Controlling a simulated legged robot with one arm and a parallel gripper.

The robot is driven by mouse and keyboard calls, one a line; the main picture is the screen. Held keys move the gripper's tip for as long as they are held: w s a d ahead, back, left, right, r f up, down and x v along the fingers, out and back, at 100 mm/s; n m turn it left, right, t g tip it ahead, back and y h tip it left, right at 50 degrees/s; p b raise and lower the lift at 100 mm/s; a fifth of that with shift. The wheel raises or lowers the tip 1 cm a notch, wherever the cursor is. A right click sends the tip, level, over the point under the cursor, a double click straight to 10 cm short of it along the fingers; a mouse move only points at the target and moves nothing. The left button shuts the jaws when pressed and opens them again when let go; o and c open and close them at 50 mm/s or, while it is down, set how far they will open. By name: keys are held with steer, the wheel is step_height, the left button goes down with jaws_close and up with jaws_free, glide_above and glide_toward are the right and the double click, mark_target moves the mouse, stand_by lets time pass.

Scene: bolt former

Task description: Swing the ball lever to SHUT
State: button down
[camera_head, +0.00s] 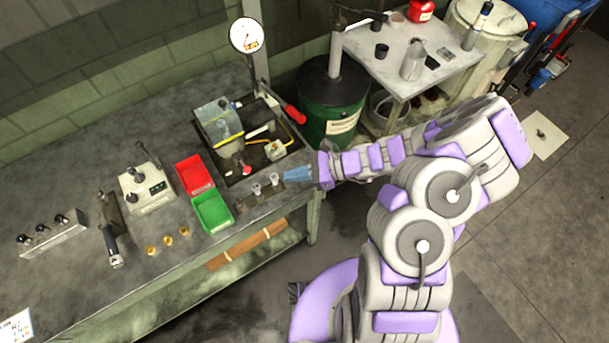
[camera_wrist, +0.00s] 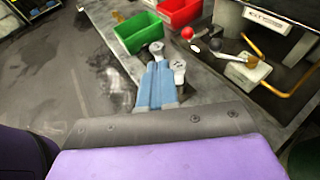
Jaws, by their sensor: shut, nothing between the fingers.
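A lever with a dark ball knob (camera_wrist: 215,44) shows in the wrist view; its thin arm runs right to a pale block (camera_wrist: 250,68) with a yellow pipe. A red ball (camera_wrist: 187,33) is just left of it. In the head view the pale block (camera_head: 275,150) sits at the machine's front right, and a red ball (camera_head: 246,170) is at its front. My gripper (camera_head: 290,174) has blue fingers and is shut and empty at the bench's front edge, apart from the lever. In the wrist view the fingers (camera_wrist: 157,68) point toward the bench, left of the lever.
Green (camera_head: 212,211) and red (camera_head: 195,175) bins lie left of the machine (camera_head: 218,122). A red-handled bar (camera_head: 294,114) sticks out at the machine's right. A green drum (camera_head: 331,115) stands behind.

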steer(key=shift+s+d+r, duration=0.25)
steer(key=shift+s+d, duration=0.2)
steer(key=shift+d, duration=0.1)
steer(key=shift+s+d+r, duration=0.2)
steer(key=shift+s+d, duration=0.2)
steer(key=shift+d, duration=0.1)
